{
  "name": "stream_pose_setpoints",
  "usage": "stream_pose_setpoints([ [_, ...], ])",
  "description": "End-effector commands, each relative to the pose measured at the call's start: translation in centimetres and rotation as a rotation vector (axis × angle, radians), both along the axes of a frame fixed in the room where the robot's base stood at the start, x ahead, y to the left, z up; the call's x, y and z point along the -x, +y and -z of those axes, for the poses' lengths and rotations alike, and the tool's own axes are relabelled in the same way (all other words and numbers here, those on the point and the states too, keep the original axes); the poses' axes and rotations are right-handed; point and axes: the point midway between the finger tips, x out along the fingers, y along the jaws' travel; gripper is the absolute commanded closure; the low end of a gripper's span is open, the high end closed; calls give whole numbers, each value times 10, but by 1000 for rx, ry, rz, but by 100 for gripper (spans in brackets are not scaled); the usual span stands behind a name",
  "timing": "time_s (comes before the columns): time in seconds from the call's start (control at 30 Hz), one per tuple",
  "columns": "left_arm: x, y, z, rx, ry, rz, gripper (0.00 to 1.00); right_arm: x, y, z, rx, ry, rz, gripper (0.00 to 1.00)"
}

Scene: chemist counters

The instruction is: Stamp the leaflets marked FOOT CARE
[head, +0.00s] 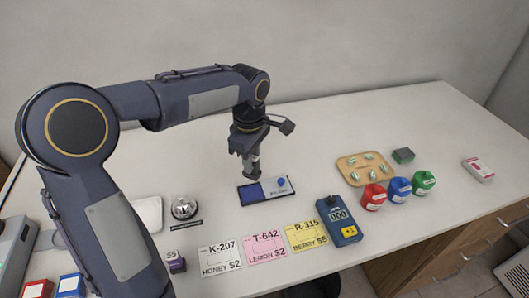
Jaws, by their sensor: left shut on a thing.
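My left gripper (250,152) reaches in from the left and points down, shut on a small dark grey thing (253,168) that looks like a stamp; the fingers hide most of it. It is over the flat ink pad case (282,197), near its blue pad (251,193); I cannot tell if they touch. Three cards lie in front: a white one reading K-207 HONEY (220,257), a pink one reading T-642 LEMON (265,246) and a yellow one reading R-315 BERRY (306,234). I can read no FOOT CARE marking. My right gripper is not in view.
A blue device (338,220) stands beside the yellow card. Red (374,197), blue (398,189) and green (423,183) containers stand by a wooden tray (352,176). A bell (184,207) and purple block (175,262) are at left. The counter's back is clear.

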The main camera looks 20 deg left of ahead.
Motion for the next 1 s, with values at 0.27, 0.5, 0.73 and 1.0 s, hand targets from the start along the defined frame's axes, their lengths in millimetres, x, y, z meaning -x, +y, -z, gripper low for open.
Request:
stream_pose_setpoints([
  [0.27, -1, 4, 14, 0, 1, 17, 94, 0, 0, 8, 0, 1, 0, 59],
  [0.5, -1, 3, 38, 0, 0, 16, 94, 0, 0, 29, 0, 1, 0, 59],
  [0.73, -1, 3, 59, 1, 0, 16, 94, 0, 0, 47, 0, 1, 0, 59],
  [1.0, -1, 3, 62, 1, 0, 15, 94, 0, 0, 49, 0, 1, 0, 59],
])
